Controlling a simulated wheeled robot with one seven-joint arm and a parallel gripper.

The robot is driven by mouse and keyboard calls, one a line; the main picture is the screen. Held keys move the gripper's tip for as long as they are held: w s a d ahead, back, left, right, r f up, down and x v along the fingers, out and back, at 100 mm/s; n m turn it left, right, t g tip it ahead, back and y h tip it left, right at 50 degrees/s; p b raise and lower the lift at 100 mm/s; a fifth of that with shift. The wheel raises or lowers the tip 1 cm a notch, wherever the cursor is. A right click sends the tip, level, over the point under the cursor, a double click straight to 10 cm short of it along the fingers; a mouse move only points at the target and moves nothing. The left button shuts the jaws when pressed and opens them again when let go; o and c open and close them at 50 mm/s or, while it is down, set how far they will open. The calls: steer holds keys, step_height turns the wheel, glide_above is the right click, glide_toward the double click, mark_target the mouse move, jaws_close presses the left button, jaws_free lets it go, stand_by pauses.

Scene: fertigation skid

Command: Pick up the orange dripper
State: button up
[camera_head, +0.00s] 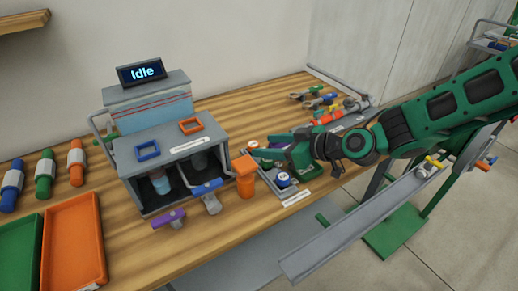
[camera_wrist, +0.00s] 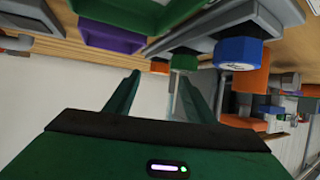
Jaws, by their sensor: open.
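My gripper (camera_head: 264,149) is open, with its fingers pointing left over the bench beside the grey cabinet. In the wrist view the two dark green fingers (camera_wrist: 160,76) are apart, with nothing held between them. An upright orange piece with a wider top (camera_head: 245,178) stands just past the fingertips, at the cabinet's front right corner. I cannot tell if it is the orange dripper. A small orange piece (camera_wrist: 160,67) shows beyond the fingertips in the wrist view. More orange parts (camera_head: 325,118) lie among mixed fittings at the back right of the bench.
The grey cabinet (camera_head: 160,135) has a display reading "Idle" (camera_head: 142,72). Purple-handled (camera_head: 168,218) and blue-handled (camera_head: 208,195) valves stick out in front. An orange tray (camera_head: 73,245) and a green tray (camera_head: 18,255) lie at left. A grey rail (camera_head: 345,230) runs at lower right.

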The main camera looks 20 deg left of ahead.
mark_target(254, 144)
steer(key=shift+x, duration=2.3)
steer(key=shift+w, duration=0.1)
steer(key=c, duration=1.1)
steer(key=shift+r, duration=0.15)
